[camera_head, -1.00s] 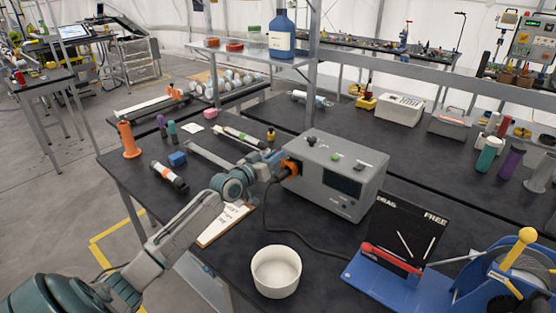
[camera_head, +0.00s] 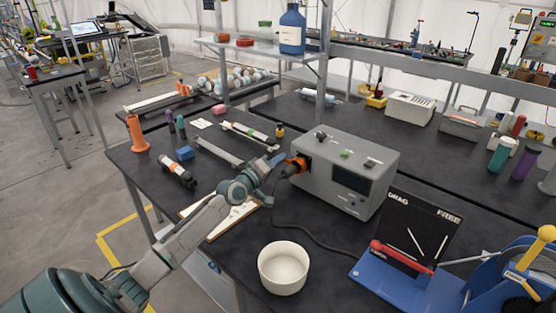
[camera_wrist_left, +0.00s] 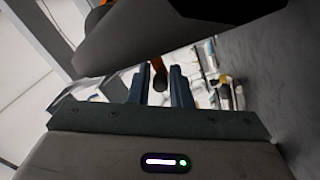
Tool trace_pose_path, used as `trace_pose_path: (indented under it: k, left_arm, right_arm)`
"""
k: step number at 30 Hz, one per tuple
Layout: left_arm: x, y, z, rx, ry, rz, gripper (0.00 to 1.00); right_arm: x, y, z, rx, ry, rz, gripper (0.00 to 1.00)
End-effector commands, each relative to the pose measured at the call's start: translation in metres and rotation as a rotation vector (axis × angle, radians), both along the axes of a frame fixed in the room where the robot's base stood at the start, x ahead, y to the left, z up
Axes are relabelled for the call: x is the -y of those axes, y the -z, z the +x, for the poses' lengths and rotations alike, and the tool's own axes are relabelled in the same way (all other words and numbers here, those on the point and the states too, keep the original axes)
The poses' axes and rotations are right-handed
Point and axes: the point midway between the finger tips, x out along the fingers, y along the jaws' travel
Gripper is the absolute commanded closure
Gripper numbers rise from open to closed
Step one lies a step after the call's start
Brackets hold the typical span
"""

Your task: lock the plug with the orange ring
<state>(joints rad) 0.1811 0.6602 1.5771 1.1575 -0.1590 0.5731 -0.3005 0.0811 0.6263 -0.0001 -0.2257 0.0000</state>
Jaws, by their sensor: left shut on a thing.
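The grey box (camera_head: 345,172) stands on the dark bench with a socket on its left face. The orange ring (camera_head: 299,163) is at that socket, around the black plug (camera_head: 287,171), whose dark cable runs down and along the bench. My left gripper (camera_head: 283,160) is at the ring, close to the box's face. How far the plug sits in the socket is hidden. My right gripper is not in view.
A white bowl (camera_head: 283,268) stands in front of the box. A blue-based device (camera_head: 400,287) with a black panel is at right. A clipboard (camera_head: 230,217) lies under my left arm. Tubes and an orange stand (camera_head: 137,135) are at the bench's left.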

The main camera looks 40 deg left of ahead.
Motion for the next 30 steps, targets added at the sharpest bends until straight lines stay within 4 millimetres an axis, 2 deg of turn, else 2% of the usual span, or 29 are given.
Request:
trace_pose_path:
  k: [2,20,21,23,30]
  left_arm:
    - [0.0005,0.0058,-0.0008,-0.009,0.000,-0.021,1.00]
    - [0.0012,0.0097,-0.0012,-0.016,0.002,-0.057,1.00]
    - [0.0012,0.0098,-0.0013,-0.016,0.002,-0.057,0.77]
    - [0.0013,0.0094,-0.0011,-0.014,0.002,-0.057,0.65]
    - [0.0008,0.0060,-0.0006,-0.008,0.001,-0.055,0.65]
  right_arm:
    - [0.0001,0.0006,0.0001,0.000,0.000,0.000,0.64]
    - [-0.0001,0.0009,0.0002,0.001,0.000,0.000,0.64]
    - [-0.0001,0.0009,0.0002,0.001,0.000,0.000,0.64]
    - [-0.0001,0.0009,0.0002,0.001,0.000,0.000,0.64]
    - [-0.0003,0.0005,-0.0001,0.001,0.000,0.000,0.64]
